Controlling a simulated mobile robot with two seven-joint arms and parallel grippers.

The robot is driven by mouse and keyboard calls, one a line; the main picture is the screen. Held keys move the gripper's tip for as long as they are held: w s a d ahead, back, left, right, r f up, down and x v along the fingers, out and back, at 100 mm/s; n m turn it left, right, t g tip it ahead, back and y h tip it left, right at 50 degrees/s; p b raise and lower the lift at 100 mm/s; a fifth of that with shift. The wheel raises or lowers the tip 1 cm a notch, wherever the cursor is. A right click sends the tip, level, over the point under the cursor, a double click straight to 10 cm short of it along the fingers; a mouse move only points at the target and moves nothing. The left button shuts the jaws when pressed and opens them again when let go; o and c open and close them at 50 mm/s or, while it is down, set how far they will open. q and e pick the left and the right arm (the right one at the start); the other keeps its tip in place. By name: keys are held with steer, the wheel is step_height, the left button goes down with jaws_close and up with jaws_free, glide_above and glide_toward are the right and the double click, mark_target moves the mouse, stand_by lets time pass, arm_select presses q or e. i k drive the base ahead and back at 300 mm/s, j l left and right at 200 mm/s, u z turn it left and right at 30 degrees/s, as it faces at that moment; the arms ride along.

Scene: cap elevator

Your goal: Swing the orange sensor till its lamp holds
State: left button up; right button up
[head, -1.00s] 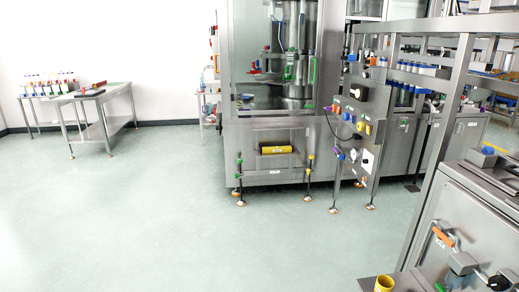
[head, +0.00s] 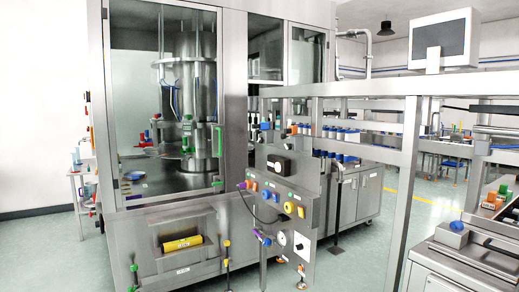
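I cannot make out for certain an orange sensor or its lamp. Small orange parts (head: 502,190) show at the right edge, on top of the steel machine there; they are too small to identify. A tall steel and glass cabinet machine (head: 235,120) fills the left and middle, with a control panel (head: 285,200) of coloured knobs and buttons at its front right. Neither of my grippers is in view.
A steel unit (head: 435,265) with a blue knob (head: 457,226) stands close at the lower right. A steel frame post (head: 404,190) rises beside it. Bottles with blue caps (head: 345,135) line a conveyor behind. Floor (head: 350,265) shows between panel and post.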

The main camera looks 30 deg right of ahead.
mark_target(292, 130)
steer(key=i+l+z, duration=0.1)
steer(key=i+z, duration=0.6)
steer(key=i+j+z, duration=0.2)
steer(key=i+z, duration=0.15)
steer(key=i+j+z, duration=0.15)
steer(key=i+z, duration=0.2)
steer(key=i, duration=0.35)
steer(key=j, duration=0.15)
steer(key=z, duration=0.05)
